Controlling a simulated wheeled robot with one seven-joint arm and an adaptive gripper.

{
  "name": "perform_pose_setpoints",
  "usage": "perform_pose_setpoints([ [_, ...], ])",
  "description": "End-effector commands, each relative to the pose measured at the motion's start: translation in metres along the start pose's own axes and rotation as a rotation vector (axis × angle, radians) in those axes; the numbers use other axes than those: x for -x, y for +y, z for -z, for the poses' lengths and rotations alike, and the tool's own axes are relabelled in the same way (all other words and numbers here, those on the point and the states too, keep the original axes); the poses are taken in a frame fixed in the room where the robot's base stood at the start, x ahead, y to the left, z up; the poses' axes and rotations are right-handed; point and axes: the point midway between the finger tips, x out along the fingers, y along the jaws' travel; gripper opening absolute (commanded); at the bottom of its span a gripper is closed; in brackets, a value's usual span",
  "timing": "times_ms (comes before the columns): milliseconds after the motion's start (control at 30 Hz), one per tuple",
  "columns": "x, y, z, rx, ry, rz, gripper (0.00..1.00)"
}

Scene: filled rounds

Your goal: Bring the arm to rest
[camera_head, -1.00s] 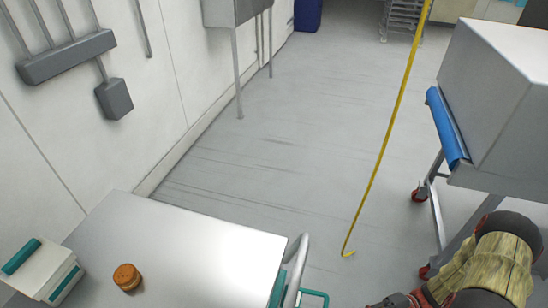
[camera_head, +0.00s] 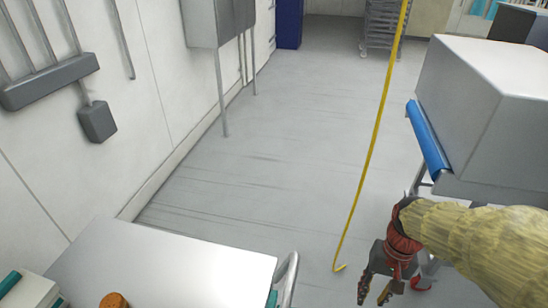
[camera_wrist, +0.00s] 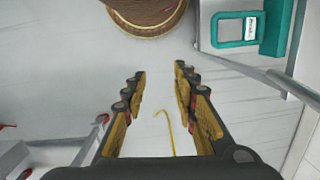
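My gripper (camera_head: 372,289) is at the lower right in the head view, hanging out over the floor with its fingers pointing down. In the wrist view my gripper (camera_wrist: 160,85) shows two yellow and black fingers spread apart, with only floor between them. It is open and empty. My arm reaches in from the right edge of the head view in a tan sleeve.
A steel cart (camera_head: 170,265) at lower left bears a brown round jar (camera_head: 114,301). A grey machine (camera_head: 490,110) with a blue roll (camera_head: 428,140) stands right. A yellow line (camera_head: 375,135) crosses the view. The middle floor (camera_head: 260,170) is clear.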

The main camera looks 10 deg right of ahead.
Motion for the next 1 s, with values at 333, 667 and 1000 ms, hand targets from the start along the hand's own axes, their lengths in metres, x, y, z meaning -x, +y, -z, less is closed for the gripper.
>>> perform_pose_setpoints([
  [333,0.098,-0.050,-0.035,0.251,0.393,-0.031,0.29],
  [667,0.157,-0.090,-0.065,0.412,0.595,0.026,0.29],
  [1000,0.156,-0.093,-0.066,0.424,0.591,0.028,0.29],
])
